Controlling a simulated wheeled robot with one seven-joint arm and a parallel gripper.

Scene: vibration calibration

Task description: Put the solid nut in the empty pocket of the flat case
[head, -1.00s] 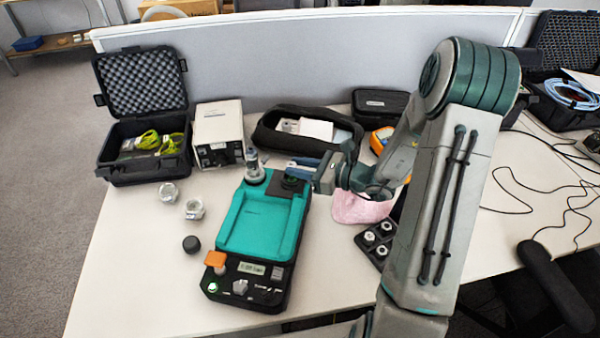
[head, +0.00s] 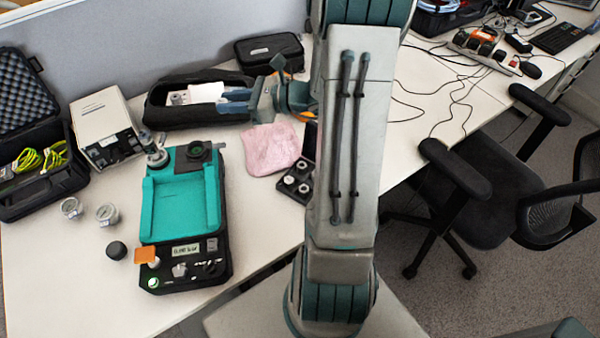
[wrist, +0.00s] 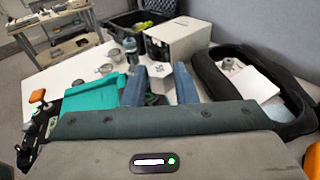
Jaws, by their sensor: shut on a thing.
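My gripper (head: 234,101) is raised over the long black pouch, behind and right of the teal device (head: 182,208). In the wrist view its two blue fingers (wrist: 160,86) are shut on a pale grey, six-sided piece that looks like the nut (wrist: 158,86). The nut cannot be made out in the head view. The flat case (head: 284,190) is small and black, right of the device and beside the pink cloth. It shows pale round nuts in several pockets. My arm is close to its right side, and I cannot tell which pocket is empty.
A pink cloth (head: 270,149) lies behind the flat case. The black pouch (head: 181,113), a white box (head: 106,123) and an open foam-lined case (head: 28,105) stand at the back. The front left table is clear.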

